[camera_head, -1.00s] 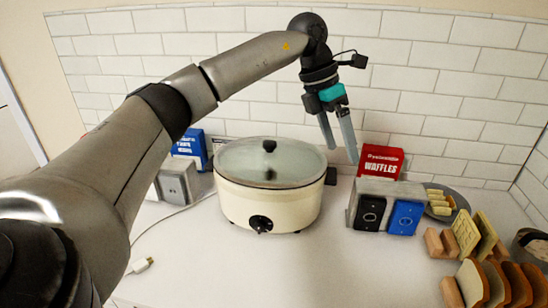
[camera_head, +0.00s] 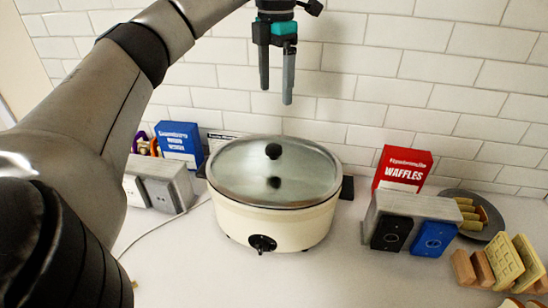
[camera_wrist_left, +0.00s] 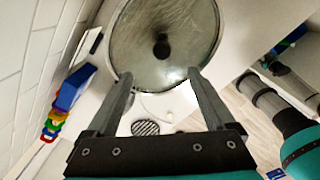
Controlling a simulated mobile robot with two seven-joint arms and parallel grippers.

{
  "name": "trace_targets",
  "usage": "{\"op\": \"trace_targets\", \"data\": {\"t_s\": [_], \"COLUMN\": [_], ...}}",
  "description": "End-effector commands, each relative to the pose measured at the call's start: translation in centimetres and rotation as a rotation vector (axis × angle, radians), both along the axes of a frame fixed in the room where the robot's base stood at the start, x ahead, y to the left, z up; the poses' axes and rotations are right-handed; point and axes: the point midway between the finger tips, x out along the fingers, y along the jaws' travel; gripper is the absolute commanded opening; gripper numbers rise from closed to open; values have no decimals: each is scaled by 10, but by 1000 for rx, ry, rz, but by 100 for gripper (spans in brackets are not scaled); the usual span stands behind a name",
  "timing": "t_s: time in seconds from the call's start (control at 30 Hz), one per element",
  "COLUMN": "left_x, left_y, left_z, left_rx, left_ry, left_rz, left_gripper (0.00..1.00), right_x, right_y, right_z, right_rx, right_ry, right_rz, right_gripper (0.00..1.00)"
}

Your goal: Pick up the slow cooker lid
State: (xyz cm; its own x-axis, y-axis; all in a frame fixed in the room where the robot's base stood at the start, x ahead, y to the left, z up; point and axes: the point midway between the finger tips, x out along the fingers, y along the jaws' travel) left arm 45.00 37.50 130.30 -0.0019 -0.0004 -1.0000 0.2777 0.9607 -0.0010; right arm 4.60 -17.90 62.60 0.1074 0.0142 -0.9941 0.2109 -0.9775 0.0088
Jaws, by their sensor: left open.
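The slow cooker (camera_head: 272,222) is a cream oval pot with a black dial, standing on the white counter. Its glass lid (camera_head: 240,175) sits on top, with a black knob (camera_head: 273,151) at the centre. My left gripper (camera_head: 275,95) is above the lid, pointing down, open and empty, clear of the knob. In the left wrist view the lid (camera_wrist_left: 185,20) and its knob (camera_wrist_left: 161,48) lie ahead of and between the two fingers (camera_wrist_left: 158,82). My right gripper is not seen in the head view.
A grey toaster (camera_head: 420,205), a red waffle box (camera_head: 404,168) and a dark plate (camera_head: 490,220) stand to the right. A blue box (camera_head: 180,143) and a grey appliance (camera_head: 160,190) stand to the left. The tiled wall (camera_head: 400,60) is close behind.

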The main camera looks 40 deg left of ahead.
Motion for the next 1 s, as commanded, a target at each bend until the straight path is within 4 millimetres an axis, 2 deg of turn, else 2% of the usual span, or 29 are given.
{"op": "trace_targets", "data": {"t_s": [0.03, 0.2, 0.3, 0.63, 0.83, 1.0], "left_x": [-1, -1, -1, -2, -5, -5], "left_y": [0, 0, 0, 0, 1, 1], "left_z": [-14, -49, -67, -95, -125, -138], "left_rx": [1, 1, 0, 0, 0, 0], "left_ry": [5, 5, 3, 3, 3, 0], "left_rz": [0, 0, 0, 0, 1, 1], "left_gripper": [88, 88, 88, 88, 88, 88], "right_x": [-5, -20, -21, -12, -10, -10], "right_y": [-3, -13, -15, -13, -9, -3], "right_z": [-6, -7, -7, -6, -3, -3], "right_rx": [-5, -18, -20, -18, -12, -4], "right_ry": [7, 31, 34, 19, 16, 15], "right_rz": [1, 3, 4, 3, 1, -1], "right_gripper": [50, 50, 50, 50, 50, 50]}}
